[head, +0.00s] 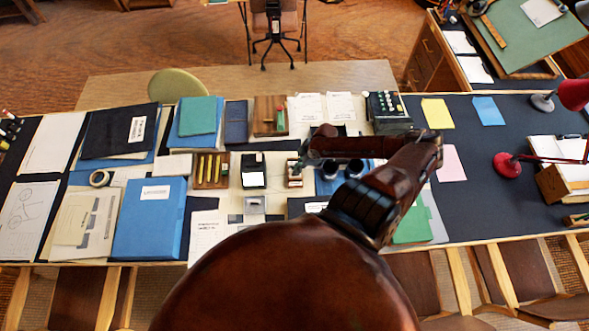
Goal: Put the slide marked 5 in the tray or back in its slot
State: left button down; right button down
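My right arm reaches up from the bottom middle and bends left over the desk. My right gripper (301,159) is small and dark at its end, just above a small wooden holder (294,182) with pale parts. I cannot tell whether its fingers are apart or hold anything. No slide marked 5 can be made out; any numbers are too small to read or hidden by the gripper. A small grey tray-like piece (254,205) lies left of the holder, below a black box with a white label (253,178). My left gripper is not in view.
Two dark cylinders (356,168) stand right of the holder, close under my arm. A wooden tray with yellow sticks (200,181) and a blue box file (150,220) lie left. A red lamp (507,165) stands right. Dark desk (490,215) is bare there.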

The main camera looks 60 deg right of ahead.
jog(key=shift+f+b, duration=2.1)
jog(key=shift+f, duration=0.05)
jog(key=shift+f+b, duration=0.3)
jog(key=shift+f, duration=0.45)
jog(key=c, duration=2.1)
grip_release()
jog(key=shift+r, duration=0.15)
jog(key=v, duration=1.1)
jog(key=shift+s+d+r, duration=0.1)
jog(key=shift+d+r, duration=0.05)
jog(key=shift+r, duration=0.2)
